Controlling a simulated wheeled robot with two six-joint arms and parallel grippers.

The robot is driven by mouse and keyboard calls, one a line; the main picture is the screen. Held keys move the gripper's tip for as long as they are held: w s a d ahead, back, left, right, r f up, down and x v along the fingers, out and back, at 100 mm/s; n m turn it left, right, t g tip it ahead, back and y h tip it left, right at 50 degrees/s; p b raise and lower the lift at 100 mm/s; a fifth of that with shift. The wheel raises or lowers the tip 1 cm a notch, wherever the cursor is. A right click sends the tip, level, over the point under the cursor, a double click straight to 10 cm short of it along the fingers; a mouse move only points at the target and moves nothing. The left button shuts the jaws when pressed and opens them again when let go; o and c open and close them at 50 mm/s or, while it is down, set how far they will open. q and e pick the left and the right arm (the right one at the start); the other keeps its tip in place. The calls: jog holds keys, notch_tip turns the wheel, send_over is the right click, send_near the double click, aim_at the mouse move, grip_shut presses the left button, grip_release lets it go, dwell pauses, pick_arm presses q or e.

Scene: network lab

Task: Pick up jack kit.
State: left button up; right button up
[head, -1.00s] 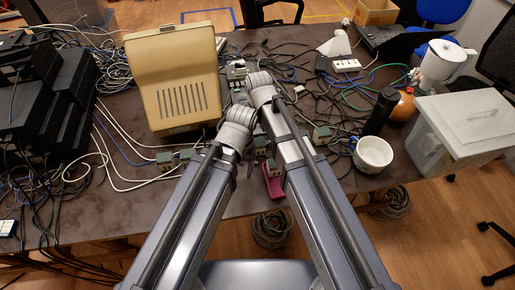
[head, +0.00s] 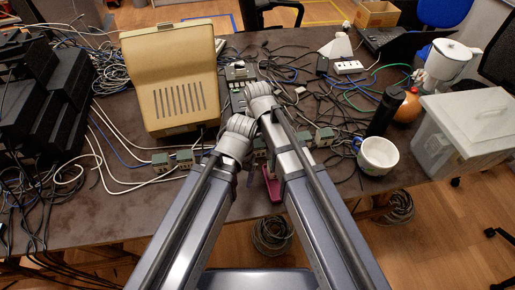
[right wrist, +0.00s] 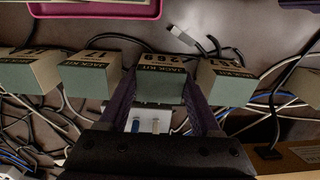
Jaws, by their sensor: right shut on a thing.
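In the right wrist view a small grey-green jack kit (right wrist: 160,88) with a printed tan top sits between the dark fingers of my right gripper (right wrist: 160,80), which is shut on it. I cannot tell whether it is clear of the table. More jack kits stand beside it: one (right wrist: 225,82) to its right and one (right wrist: 90,76) to its left. Others show in the head view, such as one (head: 323,137) right of my arms. In the head view my arm links hide most of both grippers. Only a dark sliver of my left gripper (head: 250,178) shows; its jaws are hidden.
A pink tray (head: 271,190) lies near the front edge. A beige case (head: 172,80) stands at the back left and black equipment (head: 30,115) at the far left. A mug (head: 378,156) and a lidded bin (head: 470,125) are right. Loose cables cover much of the table.

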aim_at(258, 143)
jog(key=c, duration=0.6)
pick_arm(q)
jog(key=shift+r, duration=0.15)
pick_arm(e)
jog(key=shift+r, duration=0.2)
notch_tip(258, 143, up, 10)
jog(key=p, duration=1)
jog(key=shift+f, duration=0.1)
pick_arm(q)
notch_tip(258, 143, up, 10)
